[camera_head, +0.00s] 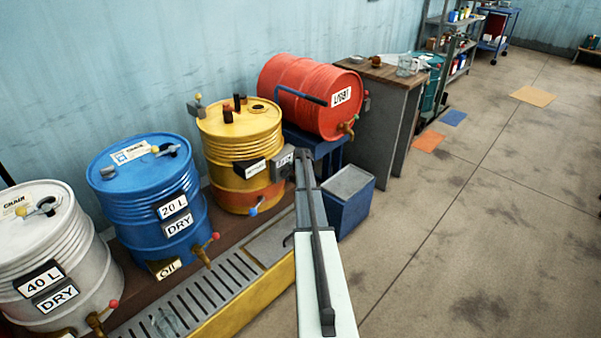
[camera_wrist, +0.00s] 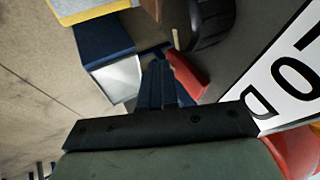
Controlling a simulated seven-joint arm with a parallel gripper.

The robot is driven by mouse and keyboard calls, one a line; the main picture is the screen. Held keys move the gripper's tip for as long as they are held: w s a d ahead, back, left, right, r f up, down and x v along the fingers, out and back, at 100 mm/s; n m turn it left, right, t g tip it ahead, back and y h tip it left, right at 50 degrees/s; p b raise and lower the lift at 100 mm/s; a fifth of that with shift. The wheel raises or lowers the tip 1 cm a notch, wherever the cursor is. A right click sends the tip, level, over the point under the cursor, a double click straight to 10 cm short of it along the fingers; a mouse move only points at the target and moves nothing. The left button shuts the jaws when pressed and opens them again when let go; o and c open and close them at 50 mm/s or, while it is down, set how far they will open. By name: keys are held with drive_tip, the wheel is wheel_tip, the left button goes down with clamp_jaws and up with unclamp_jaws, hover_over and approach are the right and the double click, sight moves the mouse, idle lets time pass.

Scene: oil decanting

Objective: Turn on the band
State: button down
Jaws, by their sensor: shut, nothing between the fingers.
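The yellow drum (camera_head: 235,130) stands upright between the blue and red drums, with an orange band (camera_head: 238,198) around its lower part. A dark grey box (camera_head: 283,163) with a pale label sits at the drum's right side. My gripper (camera_head: 301,157) is right beside this box and partly in front of it; I cannot tell whether it touches. In the wrist view my gripper (camera_wrist: 163,72) is shut and empty. A large white label (camera_wrist: 295,65) with black characters fills the right side there, close to the fingers. No switch is clearly visible.
A blue drum (camera_head: 150,200) and a white drum (camera_head: 55,260) stand left on a grated platform (camera_head: 190,305). A red drum (camera_head: 305,95) lies on a blue stand behind. A blue bin (camera_head: 350,195) is just right of my arm.

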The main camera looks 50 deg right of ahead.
drive_tip(key=shift+w+f, duration=0.15)
drive_tip(key=shift+w, duration=0.2)
idle(0.3)
